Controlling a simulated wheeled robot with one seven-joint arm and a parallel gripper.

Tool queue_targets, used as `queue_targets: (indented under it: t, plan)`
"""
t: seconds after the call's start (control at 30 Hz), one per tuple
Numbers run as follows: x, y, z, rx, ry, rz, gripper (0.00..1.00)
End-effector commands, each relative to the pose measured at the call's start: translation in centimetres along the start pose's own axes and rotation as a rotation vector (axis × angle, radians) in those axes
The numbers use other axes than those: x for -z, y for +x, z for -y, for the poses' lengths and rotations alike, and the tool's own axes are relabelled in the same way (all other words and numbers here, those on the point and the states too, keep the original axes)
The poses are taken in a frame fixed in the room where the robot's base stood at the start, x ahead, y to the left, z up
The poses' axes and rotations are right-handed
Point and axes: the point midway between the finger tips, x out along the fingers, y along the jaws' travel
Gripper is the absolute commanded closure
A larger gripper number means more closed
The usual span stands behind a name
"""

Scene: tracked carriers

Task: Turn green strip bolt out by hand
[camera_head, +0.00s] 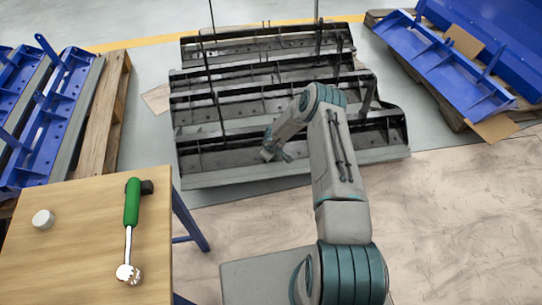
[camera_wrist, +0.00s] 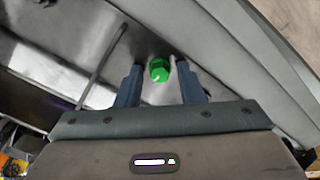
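The green bolt (camera_wrist: 159,70) has a bright green hex head and sits in the grey metal strip of the black carrier, in the wrist view. My gripper (camera_wrist: 160,66) is open, with one finger on each side of the bolt head and a visible gap to each finger. I cannot tell how deep the fingertips reach past the head. In the head view my gripper (camera_head: 272,154) is low over the front part of the black carrier (camera_head: 225,178). The bolt is not visible there.
A wooden table (camera_head: 70,270) at the lower left bears a ratchet with a green handle (camera_head: 132,202) and a small white round piece (camera_head: 43,219). Blue carriers (camera_head: 50,125) on pallets stand left and at the upper right (camera_head: 450,75). The floor at the lower right is clear.

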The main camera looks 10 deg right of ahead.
Motion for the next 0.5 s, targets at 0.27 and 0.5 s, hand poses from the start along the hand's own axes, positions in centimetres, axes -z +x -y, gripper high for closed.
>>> queue_targets:
  t: [0.27,0.5]
  plan:
    - [-0.02,0.02,0.01,0.000,0.358,0.001,0.65]
    - [-0.02,0.02,0.02,0.000,0.512,0.001,0.65]
